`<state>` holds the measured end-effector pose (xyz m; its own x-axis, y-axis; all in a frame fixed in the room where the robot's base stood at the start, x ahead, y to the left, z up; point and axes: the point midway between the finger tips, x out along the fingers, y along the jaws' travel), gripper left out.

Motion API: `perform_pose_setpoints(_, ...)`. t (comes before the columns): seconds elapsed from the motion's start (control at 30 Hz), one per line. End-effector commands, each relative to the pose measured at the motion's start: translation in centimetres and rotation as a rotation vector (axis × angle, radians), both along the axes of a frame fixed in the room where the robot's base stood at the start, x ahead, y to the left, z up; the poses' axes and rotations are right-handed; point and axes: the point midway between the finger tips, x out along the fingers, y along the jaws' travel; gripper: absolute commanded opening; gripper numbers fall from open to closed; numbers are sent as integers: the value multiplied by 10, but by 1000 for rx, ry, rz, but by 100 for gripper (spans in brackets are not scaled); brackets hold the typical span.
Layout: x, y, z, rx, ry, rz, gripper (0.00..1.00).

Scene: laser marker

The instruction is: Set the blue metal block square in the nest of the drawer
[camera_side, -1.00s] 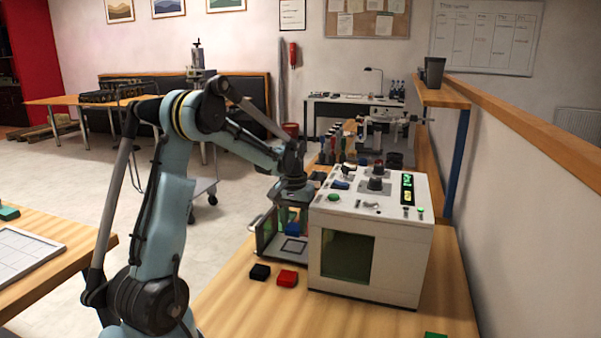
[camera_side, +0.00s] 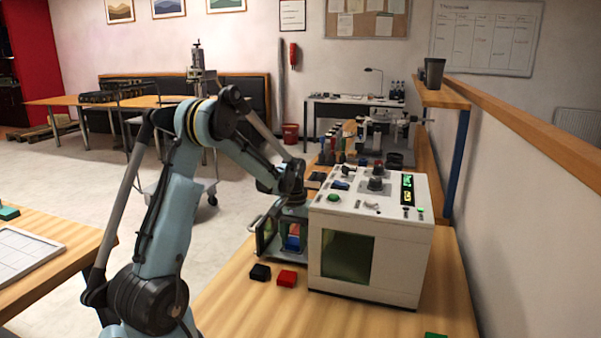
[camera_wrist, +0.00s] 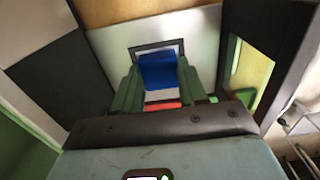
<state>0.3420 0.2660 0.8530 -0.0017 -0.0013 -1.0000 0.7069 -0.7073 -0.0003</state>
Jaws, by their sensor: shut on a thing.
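The blue metal block (camera_wrist: 158,72) is between the two green fingers of my gripper (camera_wrist: 158,67) in the wrist view. My gripper is shut on it. The dark square frame of the nest (camera_wrist: 136,49) shows beyond and around the block's far end, on the pale drawer floor (camera_wrist: 205,42). I cannot tell whether the block touches the floor or is still above it. In the side view the block (camera_side: 295,230) is low inside the open drawer (camera_side: 266,236), partly hidden by my gripper (camera_side: 293,222) and the drawer's front.
The white marker machine (camera_side: 377,240) stands right of the drawer, with knobs and a lit green display on top. A black block (camera_side: 260,272) and a red block (camera_side: 287,278) lie on the wooden bench in front. Drawer walls stand close around my gripper.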

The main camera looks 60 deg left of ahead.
Motion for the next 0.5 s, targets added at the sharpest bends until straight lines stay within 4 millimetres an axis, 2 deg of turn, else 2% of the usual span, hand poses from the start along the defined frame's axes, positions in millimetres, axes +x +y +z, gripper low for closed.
perform_pose_setpoints(0.03, 0, 0, -9, 5, -6, 0, 43)
perform_pose_setpoints(0.2, 1, 1, -9, 7, -8, 0, 66)
perform_pose_setpoints(0.37, 1, 1, -1, 8, -9, 0, 66)
perform_pose_setpoints(0.5, 1, 1, 20, 6, -8, 0, 67)
